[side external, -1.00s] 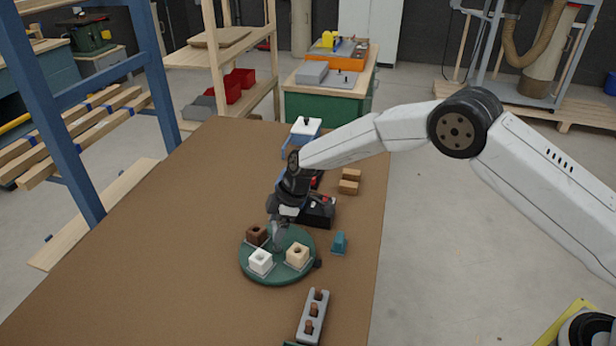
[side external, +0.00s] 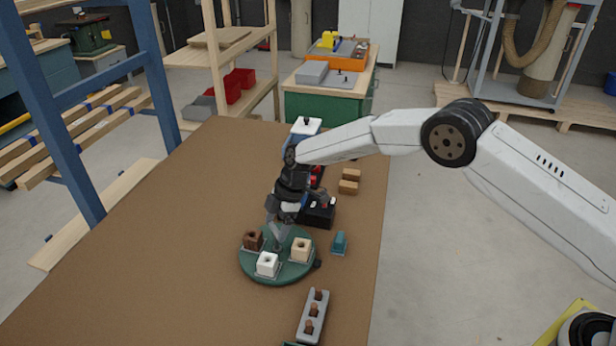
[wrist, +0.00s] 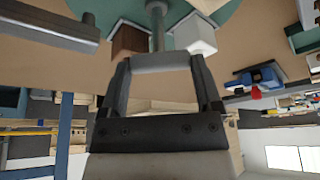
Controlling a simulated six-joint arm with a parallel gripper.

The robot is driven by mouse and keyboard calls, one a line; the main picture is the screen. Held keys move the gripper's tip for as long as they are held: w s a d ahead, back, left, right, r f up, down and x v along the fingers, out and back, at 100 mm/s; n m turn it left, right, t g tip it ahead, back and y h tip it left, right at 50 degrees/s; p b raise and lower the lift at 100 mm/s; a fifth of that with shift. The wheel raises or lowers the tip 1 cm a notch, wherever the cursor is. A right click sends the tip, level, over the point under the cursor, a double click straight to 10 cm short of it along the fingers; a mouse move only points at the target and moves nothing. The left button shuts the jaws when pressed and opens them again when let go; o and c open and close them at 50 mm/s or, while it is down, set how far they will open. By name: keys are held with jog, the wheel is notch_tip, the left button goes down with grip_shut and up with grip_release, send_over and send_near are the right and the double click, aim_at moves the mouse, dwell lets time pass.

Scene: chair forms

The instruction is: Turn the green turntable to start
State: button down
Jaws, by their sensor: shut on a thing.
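The green turntable (side external: 291,271) lies flat on the brown table. In the wrist view, the post (wrist: 157,28) stands at my fingertips, with the turntable (wrist: 220,12) at the top. The exact finger contact is hard to see.
A teal piece (side external: 339,243) stands just right of the turntable. A grey holder with brown pegs (side external: 313,318) is in front. A black box (side external: 319,213) and brown blocks (side external: 349,187) lie behind. The table's left part (side external: 150,260) is clear.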

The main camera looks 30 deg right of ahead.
grip_release()
jog(key=v, duration=0.7)
jog(key=shift+d+r, duration=0.2)
jog(key=shift+r, duration=0.15)
dwell(0.3)
